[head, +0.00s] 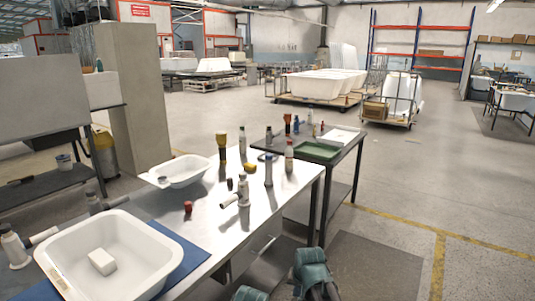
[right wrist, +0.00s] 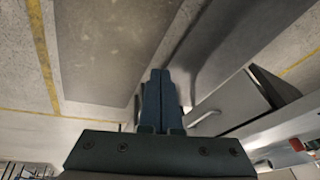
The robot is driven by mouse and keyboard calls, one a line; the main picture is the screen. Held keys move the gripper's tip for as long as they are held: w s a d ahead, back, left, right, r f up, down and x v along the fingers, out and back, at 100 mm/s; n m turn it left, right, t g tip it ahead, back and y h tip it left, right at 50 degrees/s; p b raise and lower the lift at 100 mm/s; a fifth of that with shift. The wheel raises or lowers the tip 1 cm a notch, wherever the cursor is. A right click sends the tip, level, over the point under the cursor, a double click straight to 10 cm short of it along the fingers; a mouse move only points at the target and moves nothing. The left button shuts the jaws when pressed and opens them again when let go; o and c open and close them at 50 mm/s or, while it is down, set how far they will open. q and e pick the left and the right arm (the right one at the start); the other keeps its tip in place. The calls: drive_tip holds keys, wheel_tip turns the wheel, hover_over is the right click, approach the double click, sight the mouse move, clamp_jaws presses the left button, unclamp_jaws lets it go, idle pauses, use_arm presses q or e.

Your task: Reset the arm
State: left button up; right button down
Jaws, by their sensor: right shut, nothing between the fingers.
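My right gripper (right wrist: 160,78) is shut and empty in the right wrist view, its two dark fingers side by side. It points down over the floor beside the metal worktable. In the head view, teal parts of my arm (head: 311,264) show at the bottom edge, right of the worktable's edge (head: 262,222). The right gripper is apart from every object on the tables. My left gripper is not in view.
A large white basin (head: 150,232) holding a white block (head: 102,261) stands on a blue mat at the near left. Bottles and a smaller white tub (head: 182,168) stand behind it. A green tray (head: 316,151) lies on the farther table. The floor at right is clear.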

drive_tip(key=s+d+f+n+g, duration=0.15)
drive_tip(key=s+d, duration=0.25)
drive_tip(key=s, duration=0.4)
drive_tip(key=s+d+n+g, duration=0.1)
drive_tip(key=s+d+g, duration=0.1)
drive_tip(key=s+d, duration=0.35)
drive_tip(key=s+a+n+h, duration=0.1)
drive_tip(key=s+a+n, duration=0.1)
drive_tip(key=s+a, duration=0.35)
drive_tip(key=s+a+n+h, duration=0.1)
drive_tip(key=s+a+n, duration=0.1)
drive_tip(key=a, duration=0.6)
wheel_tip(320, 180, up, 12)
drive_tip(key=p, duration=1.2)
drive_tip(key=shift+d+r+g, duration=0.25)
drive_tip(key=shift+d+g, duration=0.05)
drive_tip(key=shift+g, duration=0.05)
